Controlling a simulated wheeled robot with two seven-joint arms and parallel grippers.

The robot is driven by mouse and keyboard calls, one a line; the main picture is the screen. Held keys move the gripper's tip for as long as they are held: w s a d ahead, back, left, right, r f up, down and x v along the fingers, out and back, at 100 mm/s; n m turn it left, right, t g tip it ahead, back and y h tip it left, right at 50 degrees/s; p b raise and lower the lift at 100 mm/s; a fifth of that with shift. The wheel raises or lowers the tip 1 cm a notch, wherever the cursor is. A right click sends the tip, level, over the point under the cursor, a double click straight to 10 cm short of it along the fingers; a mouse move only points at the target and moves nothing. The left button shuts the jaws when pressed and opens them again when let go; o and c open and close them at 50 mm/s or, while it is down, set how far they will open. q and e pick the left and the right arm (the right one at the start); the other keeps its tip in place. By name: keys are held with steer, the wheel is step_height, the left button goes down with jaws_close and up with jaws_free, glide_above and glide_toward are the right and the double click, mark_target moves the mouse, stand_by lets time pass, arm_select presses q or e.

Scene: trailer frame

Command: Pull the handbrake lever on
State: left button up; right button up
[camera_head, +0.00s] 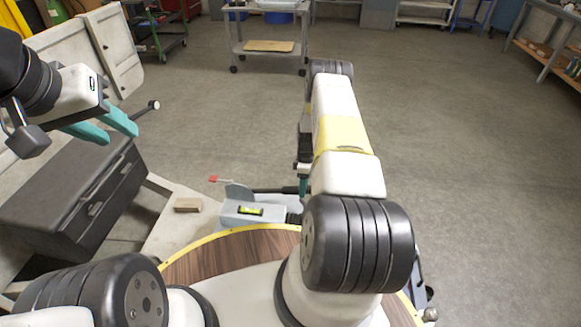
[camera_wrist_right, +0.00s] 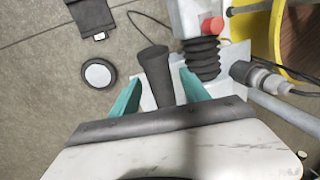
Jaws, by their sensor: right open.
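The black grip of the handbrake lever (camera_wrist_right: 155,72) stands out in the right wrist view, between the two teal fingers of my right gripper (camera_wrist_right: 161,78). The fingers are open, with a gap beside the grip, and no clear contact shows. In the head view the dark lever (camera_head: 272,190) lies by the grey coupling, and my right gripper (camera_head: 303,184) is mostly hidden behind my own arm. My left gripper (camera_head: 121,136) is open and empty, in the air at the left, away from the lever.
Beside the grip are a black rubber bellows (camera_wrist_right: 201,60) and a red knob (camera_wrist_right: 211,25). The grey coupling housing (camera_head: 243,212) carries a yellow-green level. A dark box (camera_head: 75,190) and a small wooden block (camera_head: 188,205) are at the left. The floor at the right is clear.

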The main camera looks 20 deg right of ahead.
steer(key=shift+s+a+f, duration=0.1)
steer(key=shift+s+f, duration=0.05)
steer(key=shift+f, duration=0.7)
jaws_close()
stand_by(0.8)
